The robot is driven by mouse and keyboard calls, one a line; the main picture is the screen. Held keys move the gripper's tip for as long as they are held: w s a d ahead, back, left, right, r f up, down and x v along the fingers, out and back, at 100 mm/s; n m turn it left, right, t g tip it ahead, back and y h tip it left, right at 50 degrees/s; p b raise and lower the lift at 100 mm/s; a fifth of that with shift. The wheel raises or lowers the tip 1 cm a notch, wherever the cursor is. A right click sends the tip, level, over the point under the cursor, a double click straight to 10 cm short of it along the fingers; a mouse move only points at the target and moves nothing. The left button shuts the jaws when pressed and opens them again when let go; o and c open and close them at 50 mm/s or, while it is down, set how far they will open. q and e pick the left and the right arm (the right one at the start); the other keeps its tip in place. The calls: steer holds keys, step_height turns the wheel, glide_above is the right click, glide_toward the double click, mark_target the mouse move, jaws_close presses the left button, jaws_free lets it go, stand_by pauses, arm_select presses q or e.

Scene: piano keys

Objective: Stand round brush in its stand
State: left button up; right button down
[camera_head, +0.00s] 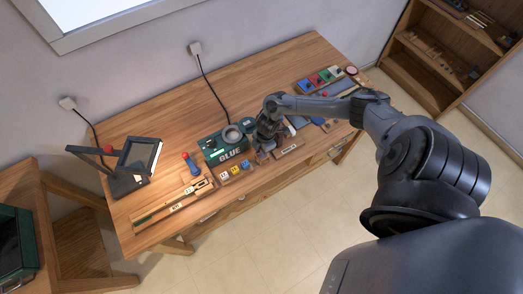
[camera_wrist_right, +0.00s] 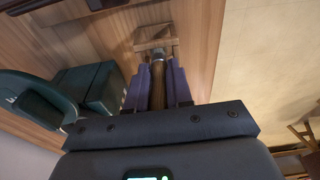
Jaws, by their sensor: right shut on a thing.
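In the right wrist view, the round brush (camera_wrist_right: 158,82) shows as a brown handle with a pale metal band at its far end. My right gripper (camera_wrist_right: 157,72) is shut on the handle, with a purple finger on each side. A small light-wood block (camera_wrist_right: 155,33), which looks like the stand, lies just beyond the band. Whether brush and block touch, I cannot tell. In the head view my right gripper (camera_head: 267,137) is low over the desk beside the green glue pot (camera_head: 225,147), and hides the brush. My left gripper is out of view.
The green pot also shows left of the fingers in the wrist view (camera_wrist_right: 100,88). A dark lamp (camera_head: 128,180) stands at left.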

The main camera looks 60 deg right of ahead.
steer(key=shift+f, duration=0.15)
steer(key=c, duration=1.1)
jaws_free()
steer(key=shift+c, duration=1.1)
steer(key=shift+o, duration=0.3)
steer(key=shift+o, duration=0.8)
steer(key=shift+r+p, duration=0.3)
steer(key=shift+r, duration=0.05)
step_height(320, 180, up, 4)
steer(key=p, duration=0.4)
steer(key=shift+f, duration=0.1)
steer(key=shift+r+p, duration=1.25)
steer(key=shift+p, duration=0.05)
